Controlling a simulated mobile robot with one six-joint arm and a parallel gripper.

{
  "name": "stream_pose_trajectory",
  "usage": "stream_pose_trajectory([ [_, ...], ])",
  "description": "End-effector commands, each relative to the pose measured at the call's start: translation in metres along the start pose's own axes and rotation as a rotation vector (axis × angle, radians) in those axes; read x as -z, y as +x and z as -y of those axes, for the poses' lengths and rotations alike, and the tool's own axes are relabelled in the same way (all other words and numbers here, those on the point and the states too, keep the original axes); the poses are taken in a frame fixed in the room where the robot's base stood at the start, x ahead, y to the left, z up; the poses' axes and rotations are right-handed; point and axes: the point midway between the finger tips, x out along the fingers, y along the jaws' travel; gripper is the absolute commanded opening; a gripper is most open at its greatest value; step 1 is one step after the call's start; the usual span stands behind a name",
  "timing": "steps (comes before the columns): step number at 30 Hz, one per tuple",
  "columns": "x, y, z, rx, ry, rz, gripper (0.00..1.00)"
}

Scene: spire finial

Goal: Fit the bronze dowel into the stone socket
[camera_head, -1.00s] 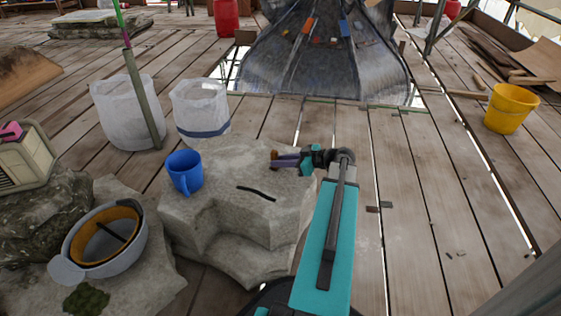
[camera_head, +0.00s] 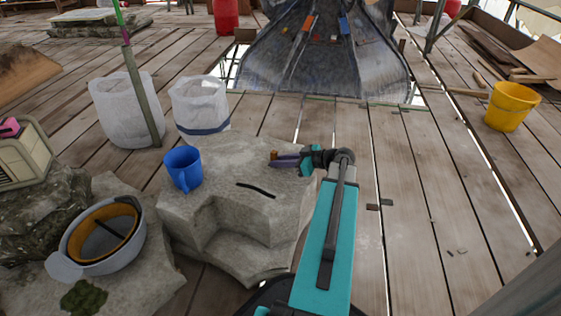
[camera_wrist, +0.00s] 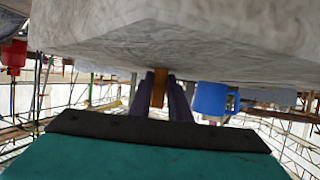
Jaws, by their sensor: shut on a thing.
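The bronze dowel (camera_head: 274,155) is a small brown-orange piece at the tip of my gripper (camera_head: 279,159). In the wrist view the dowel (camera_wrist: 159,87) is pinched between two purple fingers (camera_wrist: 160,96), which are shut on it. My gripper lies nearly level, pointing left, over the right rear part of the pale stone block (camera_head: 225,205). In the wrist view the stone (camera_wrist: 200,40) fills the top of the picture. I cannot make out the socket opening in either view, nor tell whether the dowel touches stone.
A blue mug (camera_head: 183,167) stands on the stone's left, and a dark thin strip (camera_head: 256,191) lies mid-top. A grey pot (camera_head: 100,245) is on the left rock. White sacks (camera_head: 200,104) stand behind.

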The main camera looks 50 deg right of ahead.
Motion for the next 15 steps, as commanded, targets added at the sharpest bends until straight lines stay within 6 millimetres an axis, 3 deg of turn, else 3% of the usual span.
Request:
stream_pose_trajectory([
  [8, -0.0043, 0.0019, -0.0001, 0.000, 0.000, -0.001, 0.00],
  [9, -0.0040, 0.0018, -0.0001, 0.000, 0.000, -0.001, 0.20],
  [12, -0.0042, 0.0018, 0.0001, 0.000, 0.000, 0.000, 0.37],
  [15, -0.0045, 0.0020, 0.0006, 0.002, 0.000, 0.001, 0.39],
])
